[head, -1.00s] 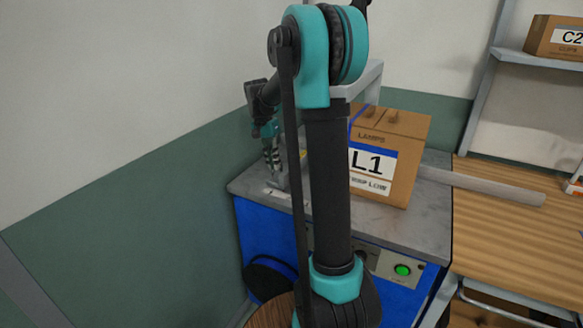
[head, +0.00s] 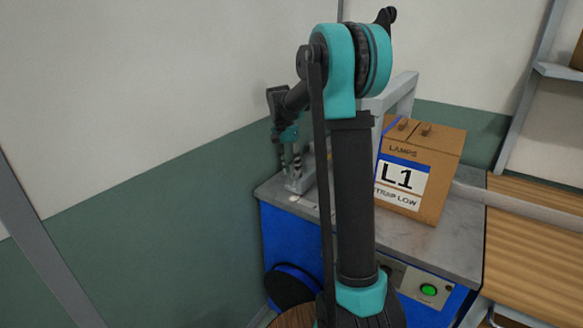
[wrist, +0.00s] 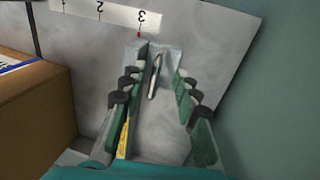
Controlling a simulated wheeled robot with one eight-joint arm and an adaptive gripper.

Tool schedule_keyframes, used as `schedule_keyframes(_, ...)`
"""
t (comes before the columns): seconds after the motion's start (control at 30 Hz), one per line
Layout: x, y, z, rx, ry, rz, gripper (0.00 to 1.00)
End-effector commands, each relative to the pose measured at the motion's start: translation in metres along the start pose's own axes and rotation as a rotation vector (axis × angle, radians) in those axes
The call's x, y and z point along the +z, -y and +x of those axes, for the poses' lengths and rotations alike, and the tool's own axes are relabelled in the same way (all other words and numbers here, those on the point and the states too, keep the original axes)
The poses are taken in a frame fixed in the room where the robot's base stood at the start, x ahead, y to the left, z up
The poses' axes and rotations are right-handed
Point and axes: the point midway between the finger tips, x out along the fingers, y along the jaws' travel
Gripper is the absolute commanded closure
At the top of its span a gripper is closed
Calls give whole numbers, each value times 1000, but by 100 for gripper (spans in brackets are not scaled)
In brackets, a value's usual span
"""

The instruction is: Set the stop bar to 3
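The white scale strip (wrist: 110,12) shows at the top of the wrist view with the marks 1, 2 and 3. A small red pointer (wrist: 138,34) lies just under the 3. The light grey metal stop bar (wrist: 168,60) stands below it, its top end near the pointer. My gripper (wrist: 160,65) has its fingers spread, one on each side of the bar. I cannot tell whether either finger touches it. A yellow mark (wrist: 124,138) shows beside the left finger. In the head view my gripper (head: 290,165) is at the left end of the grey worktop (head: 455,235).
A cardboard box marked L1 (head: 440,150) stands on the worktop right of my gripper; it also shows at the left in the wrist view (wrist: 30,110). A grey arch (head: 400,95) rises behind it. A green wall (wrist: 275,100) is close on the right in the wrist view.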

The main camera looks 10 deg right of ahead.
Motion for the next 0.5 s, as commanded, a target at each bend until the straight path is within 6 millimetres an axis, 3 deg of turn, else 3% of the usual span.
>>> schedule_keyframes(0.23,0,0,-17,1,0,0,69)
schedule_keyframes(0.5,0,0,-71,0,0,-1,69)
